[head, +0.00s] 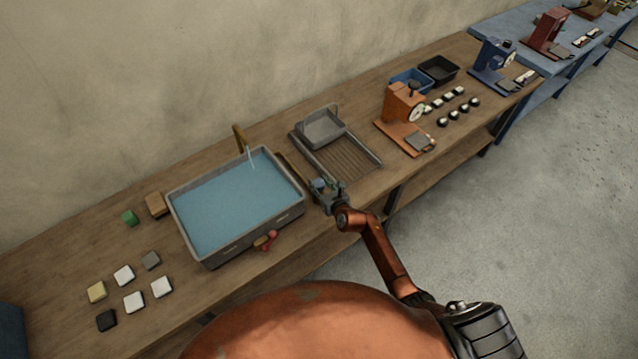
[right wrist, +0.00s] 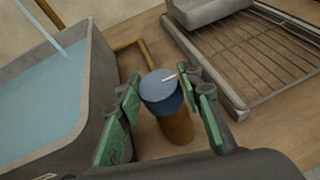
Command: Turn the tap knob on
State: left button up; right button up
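The tap knob (right wrist: 160,87) is a blue round cap with a white mark, on a brass post (right wrist: 176,127) beside the sink; it also shows in the head view (head: 318,184). My right gripper (head: 328,190) is over it. In the right wrist view its green-padded fingers (right wrist: 163,105) stand on both sides of the knob, open, with small gaps showing. A brass pipe (right wrist: 130,47) runs along the sink's side, and the brass spout (head: 240,138) stands at the back. A thin stream of water (head: 251,158) falls from it into the sink (head: 209,254). My left gripper is not in view.
The sink holds blue water and has a red handle (head: 266,241) at its front. A grey drying rack (head: 348,155) stands close on the knob's right. Several sponges or blocks (head: 133,301) lie left of the sink.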

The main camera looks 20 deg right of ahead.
jog(key=o, duration=0.4)
jog(key=shift+s, duration=0.25)
jog(key=v, duration=1.1)
jog(key=shift+s+r, duration=0.2)
jog(key=shift+s, duration=0.05)
